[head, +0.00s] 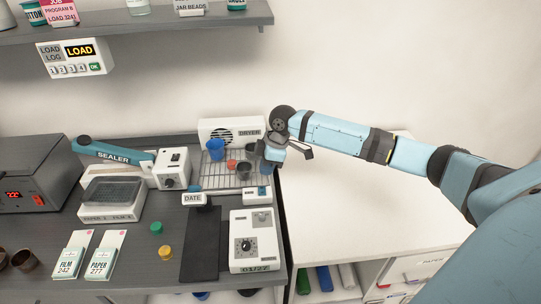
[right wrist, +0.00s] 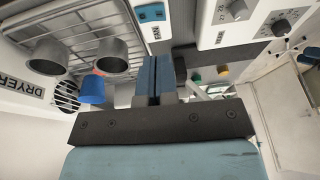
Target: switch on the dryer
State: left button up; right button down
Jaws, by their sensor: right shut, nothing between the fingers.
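The dryer (head: 216,126) is a white unit with a round grille and a DRYER label, at the back of the dark bench, with a wire rack (head: 216,184) before it. It also shows at the left of the right wrist view (right wrist: 55,108). A small white box labelled FAN (right wrist: 157,33) with a blue rocker switch (right wrist: 151,12) sits at the rack's front; it also shows in the head view (head: 251,198). I cannot tell the rocker's position. My right gripper (head: 268,168) is shut and empty above the rack's right side, apart from the switch. My left gripper is out of view.
A blue cup (head: 216,149), a red cup and grey cups stand on the rack close to my right gripper. A white dial box (head: 252,262) and a dark mat (head: 201,245) lie in front. The sealer (head: 115,155) is left. The white counter (head: 340,215) at right is clear.

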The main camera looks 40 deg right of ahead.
aim_at(261, 193)
jog(key=x, duration=0.4)
jog(key=p+x, duration=0.1)
jog(key=shift+s+d+f, duration=0.15)
jog(key=shift+s+f, duration=0.1)
jog(key=shift+f, duration=0.85)
